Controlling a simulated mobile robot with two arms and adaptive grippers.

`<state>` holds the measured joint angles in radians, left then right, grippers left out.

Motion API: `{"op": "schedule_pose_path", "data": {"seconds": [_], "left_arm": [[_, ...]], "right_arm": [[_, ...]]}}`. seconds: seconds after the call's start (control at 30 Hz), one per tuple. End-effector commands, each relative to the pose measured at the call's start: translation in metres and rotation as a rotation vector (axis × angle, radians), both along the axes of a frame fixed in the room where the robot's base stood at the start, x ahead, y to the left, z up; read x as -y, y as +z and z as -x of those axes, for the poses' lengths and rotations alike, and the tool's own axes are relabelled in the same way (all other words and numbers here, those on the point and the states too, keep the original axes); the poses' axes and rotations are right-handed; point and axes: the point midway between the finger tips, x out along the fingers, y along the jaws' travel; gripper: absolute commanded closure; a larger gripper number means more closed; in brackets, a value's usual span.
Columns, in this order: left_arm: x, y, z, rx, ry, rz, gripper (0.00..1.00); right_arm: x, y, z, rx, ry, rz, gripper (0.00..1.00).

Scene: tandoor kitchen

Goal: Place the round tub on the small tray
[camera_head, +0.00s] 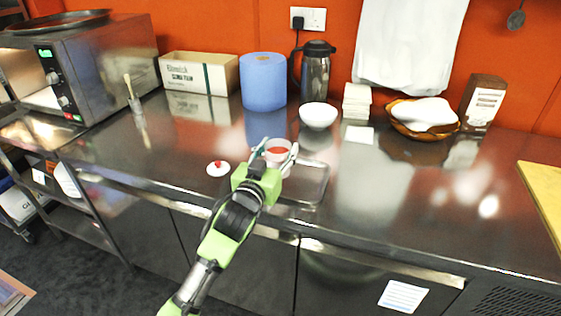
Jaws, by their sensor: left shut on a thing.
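The round tub (277,146) is a small pale cup with something red inside. My left gripper (275,154) is shut on it, with a finger on each side of the rim. The small tray (318,184) is a shallow metal tray lying on the steel counter near its front edge. The tub shows over the tray's back left part. I cannot tell whether it touches the tray or hangs above it. My gripper and wrist hide the tray's left side and the tub's lower part. My right gripper is not in view.
A white round thing with a red top (218,168) lies left of my gripper. A white bowl (318,116), a blue paper roll (263,82) and a dark flask (316,72) stand behind. A basket (400,125) is at the back right. The counter right of the tray is clear.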

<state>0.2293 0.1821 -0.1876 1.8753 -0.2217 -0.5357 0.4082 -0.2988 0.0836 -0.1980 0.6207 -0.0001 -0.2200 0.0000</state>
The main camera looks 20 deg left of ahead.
Motion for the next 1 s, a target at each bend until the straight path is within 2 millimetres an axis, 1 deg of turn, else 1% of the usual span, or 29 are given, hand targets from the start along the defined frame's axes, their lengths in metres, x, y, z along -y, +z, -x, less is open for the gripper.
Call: {"op": "schedule_pose_path", "data": {"seconds": [0.07,0.13,0.23,0.3,0.57,0.67,0.7,0.73,1.0], "left_arm": [[0.007,-0.008,-0.004,0.0,-0.003,0.004,0.86],[0.006,-0.021,-0.004,-0.003,-0.002,0.001,0.86],[0.006,-0.033,-0.004,-0.002,-0.002,0.002,0.86],[0.007,-0.036,-0.003,0.001,-0.003,0.001,0.86],[0.006,-0.037,-0.003,0.002,-0.002,0.001,0.86],[0.006,-0.041,-0.003,0.001,-0.002,0.002,0.86],[0.006,-0.041,-0.003,-0.002,-0.002,0.001,0.42],[0.006,-0.041,-0.003,-0.002,-0.002,0.001,0.36],[0.006,-0.041,-0.003,-0.002,-0.002,0.001,0.36]], "right_arm": [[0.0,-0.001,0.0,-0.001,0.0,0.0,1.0],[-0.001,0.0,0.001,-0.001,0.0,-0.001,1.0],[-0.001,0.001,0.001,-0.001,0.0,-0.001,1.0],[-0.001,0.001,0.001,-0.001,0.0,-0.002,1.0],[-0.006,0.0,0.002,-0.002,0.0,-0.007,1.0],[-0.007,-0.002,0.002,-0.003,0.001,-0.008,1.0],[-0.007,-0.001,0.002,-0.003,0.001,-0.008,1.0],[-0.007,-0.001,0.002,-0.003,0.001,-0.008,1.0],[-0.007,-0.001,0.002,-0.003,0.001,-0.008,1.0]]}}
